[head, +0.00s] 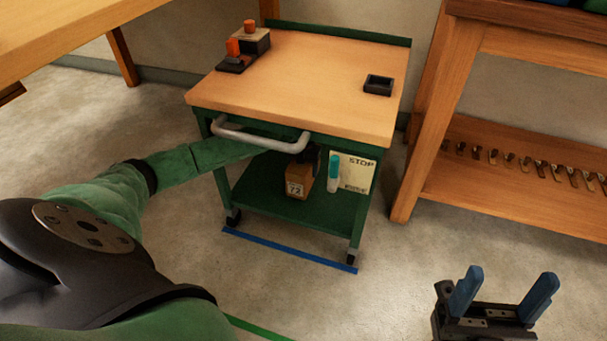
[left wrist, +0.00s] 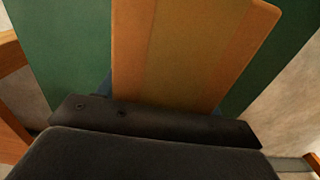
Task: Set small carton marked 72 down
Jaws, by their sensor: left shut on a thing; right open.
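The small carton marked 72 (head: 297,187) is brown with a pale label and looks upright over the green lower shelf (head: 275,211) of the cart. My left arm reaches in under the cart top, and my left gripper (head: 312,155) is shut on the carton's upper part, mostly hidden in shade. Whether the carton's base touches the shelf I cannot tell. In the left wrist view the carton (left wrist: 190,50) fills the middle beyond the dark gripper body, with green on both sides. My right gripper (head: 506,288) is open and empty at the lower right.
A white bottle with a teal cap (head: 333,174) and a STOP card (head: 356,174) stand right of the carton. The cart's grey handle (head: 260,139) and wooden top (head: 300,85) are above the arm. A wooden bench (head: 430,130) stands to the right.

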